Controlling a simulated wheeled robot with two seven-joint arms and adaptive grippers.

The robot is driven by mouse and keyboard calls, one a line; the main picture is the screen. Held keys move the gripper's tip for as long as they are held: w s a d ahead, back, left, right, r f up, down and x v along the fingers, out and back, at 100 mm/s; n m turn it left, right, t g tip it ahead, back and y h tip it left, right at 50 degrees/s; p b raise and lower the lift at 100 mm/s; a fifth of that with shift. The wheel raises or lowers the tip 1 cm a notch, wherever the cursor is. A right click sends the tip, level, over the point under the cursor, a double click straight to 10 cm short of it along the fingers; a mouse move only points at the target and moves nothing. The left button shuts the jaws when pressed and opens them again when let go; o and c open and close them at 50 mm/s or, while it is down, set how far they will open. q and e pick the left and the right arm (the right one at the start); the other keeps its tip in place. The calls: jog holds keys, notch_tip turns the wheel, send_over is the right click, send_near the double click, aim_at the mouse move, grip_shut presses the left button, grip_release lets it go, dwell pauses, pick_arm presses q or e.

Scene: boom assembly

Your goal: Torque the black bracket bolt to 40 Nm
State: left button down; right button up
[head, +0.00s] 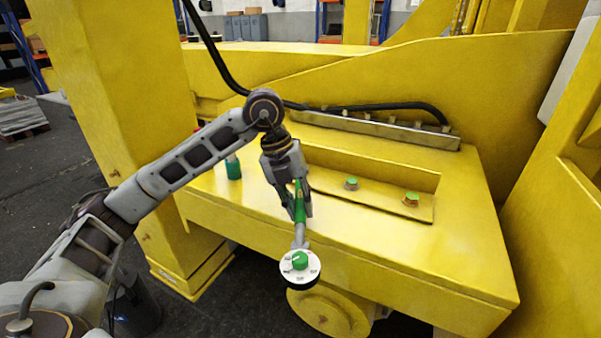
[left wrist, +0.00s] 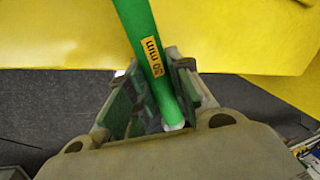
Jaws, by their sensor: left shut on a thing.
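My left gripper (head: 300,205) is shut on the green handle of a tool (head: 300,210). The tool has a grey shaft and a round white dial with a green knob (head: 300,262) at its near end, out over the front edge of the yellow structure. In the left wrist view the green handle (left wrist: 150,50) runs between the fingers and carries an orange label. I cannot make out which is the black bracket bolt. My right gripper is not in view.
A green cylindrical item (head: 233,168) stands on the yellow surface left of the gripper. A black hose (head: 400,106) runs above a metal strip (head: 380,130) at the back. Yellow walls rise left and right. The front right of the yellow surface (head: 440,255) is clear.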

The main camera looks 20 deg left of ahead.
pick_arm(q)
jog(key=shift+s+a+m+b, duration=0.35)
jog(key=shift+a+m, duration=0.15)
jog(key=shift+a, duration=0.35)
jog(key=shift+s+a, duration=0.15)
jog(key=shift+a, duration=0.1)
jog(key=shift+a+m, duration=0.25)
jog(key=shift+m, duration=0.15)
jog(key=shift+s+a+m+g+b, duration=0.25)
jog(key=shift+a+m+g+b, duration=0.2)
jog(key=shift+a, duration=0.55)
jog(key=shift+a, duration=0.1)
jog(key=shift+s+a+m, duration=0.1)
jog(key=shift+a+m, duration=0.35)
dwell(0.4)
jog(key=shift+s+a+m+b, duration=0.1)
jog(key=shift+a+m+b, duration=0.3)
jog(key=shift+a, duration=0.55)
jog(key=shift+a+m+g, duration=0.25)
jog(key=shift+m, duration=0.05)
jog(key=shift+a, duration=0.35)
